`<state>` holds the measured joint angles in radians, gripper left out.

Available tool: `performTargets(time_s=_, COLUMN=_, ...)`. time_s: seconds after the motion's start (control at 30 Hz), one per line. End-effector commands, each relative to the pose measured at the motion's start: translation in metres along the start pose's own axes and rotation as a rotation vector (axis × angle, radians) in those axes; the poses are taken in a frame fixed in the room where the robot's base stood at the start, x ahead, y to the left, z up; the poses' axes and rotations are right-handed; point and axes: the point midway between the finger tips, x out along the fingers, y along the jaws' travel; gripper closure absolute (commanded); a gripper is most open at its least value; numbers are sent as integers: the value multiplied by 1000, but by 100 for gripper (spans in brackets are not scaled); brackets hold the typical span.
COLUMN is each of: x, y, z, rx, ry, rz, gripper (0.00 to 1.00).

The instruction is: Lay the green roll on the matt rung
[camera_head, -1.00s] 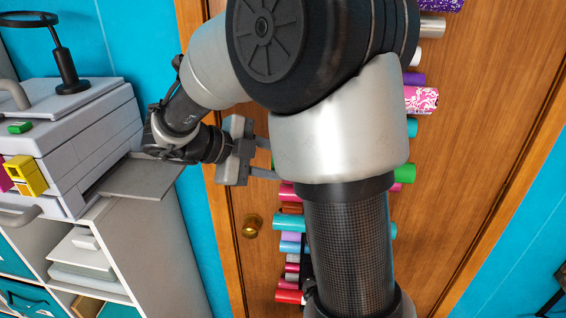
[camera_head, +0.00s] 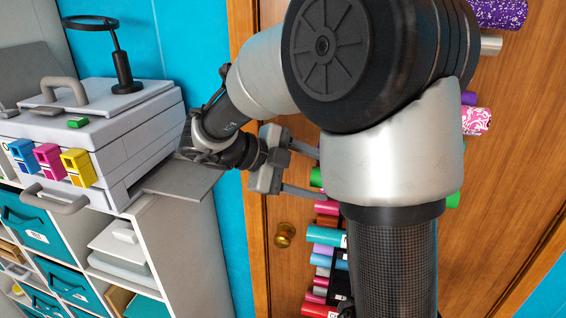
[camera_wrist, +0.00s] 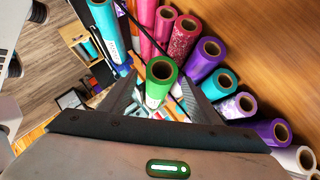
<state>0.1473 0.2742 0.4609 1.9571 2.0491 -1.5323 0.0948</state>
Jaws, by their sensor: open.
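The green roll (camera_wrist: 160,80) shows end-on in the wrist view, its open core facing the camera. It lies between the two fingers of my gripper (camera_head: 314,172), which are spread apart. I cannot tell whether either finger touches it. In the head view, a green roll end (camera_head: 316,177) shows at the fingertips, and another green end (camera_head: 453,200) shows right of my arm. My arm hides the middle of the roll stack. No rung label can be read, so I cannot tell which rung is the matt one.
Purple (camera_wrist: 206,55), crimson and pink rolls crowd around the green one. A wooden door (camera_head: 520,120) with a brass knob (camera_head: 285,235) stands behind the rolls. A grey printer-like machine (camera_head: 110,120) on a white shelf unit (camera_head: 190,240) stands left of my gripper.

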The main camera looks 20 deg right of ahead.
Motion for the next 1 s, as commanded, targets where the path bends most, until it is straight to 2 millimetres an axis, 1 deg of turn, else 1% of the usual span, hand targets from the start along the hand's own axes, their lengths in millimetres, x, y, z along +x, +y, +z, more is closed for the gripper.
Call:
performTargets(time_s=0.03, x=-11, y=0, z=1, rx=0, ry=-5, rz=-2, gripper=43)
performTargets(time_s=0.17, x=-41, y=1, z=1, rx=0, ry=-6, rz=-2, gripper=43)
performTargets(time_s=0.3, x=-76, y=1, z=1, rx=0, ry=-6, rz=-1, gripper=43)
performTargets(time_s=0.5, x=-122, y=1, z=1, rx=-1, ry=-5, rz=0, gripper=43)
performTargets(time_s=0.63, x=-143, y=1, z=1, rx=-1, ry=-3, rz=-1, gripper=43)
performTargets(time_s=0.8, x=-156, y=-1, z=1, rx=2, ry=-6, rz=-5, gripper=43)
performTargets(time_s=0.87, x=-157, y=-8, z=3, rx=16, ry=-30, rz=-27, gripper=43)
performTargets(time_s=0.9, x=-156, y=-18, z=5, rx=34, ry=-61, rz=-58, gripper=43)
performTargets(time_s=0.97, x=-155, y=-40, z=12, rx=68, ry=-136, rz=-133, gripper=43)
performTargets(time_s=1.0, x=-156, y=-61, z=16, rx=92, ry=-201, rz=-203, gripper=43)
